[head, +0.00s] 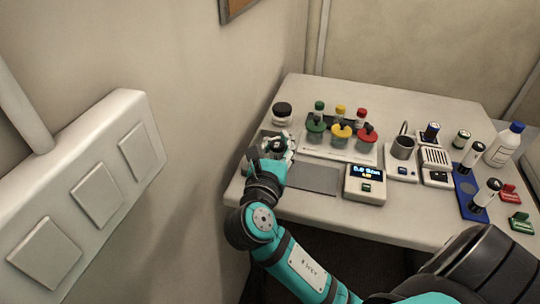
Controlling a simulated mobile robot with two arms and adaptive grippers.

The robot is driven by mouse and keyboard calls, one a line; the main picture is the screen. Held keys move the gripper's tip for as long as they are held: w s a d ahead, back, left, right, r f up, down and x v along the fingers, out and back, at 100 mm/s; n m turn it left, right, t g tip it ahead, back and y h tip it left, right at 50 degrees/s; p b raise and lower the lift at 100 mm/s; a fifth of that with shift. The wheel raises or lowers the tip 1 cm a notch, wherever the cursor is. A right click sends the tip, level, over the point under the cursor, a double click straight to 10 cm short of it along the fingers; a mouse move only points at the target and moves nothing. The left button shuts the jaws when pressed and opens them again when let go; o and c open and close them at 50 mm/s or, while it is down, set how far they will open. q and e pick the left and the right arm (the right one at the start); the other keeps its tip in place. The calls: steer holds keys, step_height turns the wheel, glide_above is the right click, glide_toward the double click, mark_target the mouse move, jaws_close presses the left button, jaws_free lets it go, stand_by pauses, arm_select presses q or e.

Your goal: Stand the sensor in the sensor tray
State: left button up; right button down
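My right gripper (271,153) is at the left end of the table, over a small grey tray (265,136) that may be the sensor tray. A small round thing with a dark and pale top (279,144) shows at its fingertips and may be the sensor. The fingers and wrist hide its lower part, so I cannot tell whether it is gripped or only stands between the fingers, nor whether it touches the tray. My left gripper is not in view.
A dark-lidded jar (282,113) stands just behind. A white rack (350,152) with green, yellow and red items is to the right. A grey mat (314,178) lies bare beside a display box (365,184).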

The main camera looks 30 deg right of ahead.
arm_select(q)
steer(key=shift+p, duration=0.3)
arm_select(e)
steer(key=shift+w+d+f, duration=0.85)
steer(key=shift+w+d, duration=0.55)
steer(key=shift+w, duration=0.9)
steer(key=shift+w+d+f, duration=0.85)
steer(key=shift+w+d, duration=0.5)
steer(key=shift+w, duration=0.95)
steer(key=shift+w+d+f, duration=0.85)
steer(key=shift+w+d, duration=0.55)
steer(key=shift+w, duration=0.9)
steer(key=c, duration=2)
jaws_free()
steer(key=shift+f, duration=0.15)
steer(key=o, duration=0.8)
steer(key=shift+c, duration=0.2)
arm_select(q)
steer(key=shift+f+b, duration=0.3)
steer(key=shift+b, duration=0.05)
arm_select(e)
steer(key=shift+g, duration=0.3)
steer(key=v, duration=1.2)
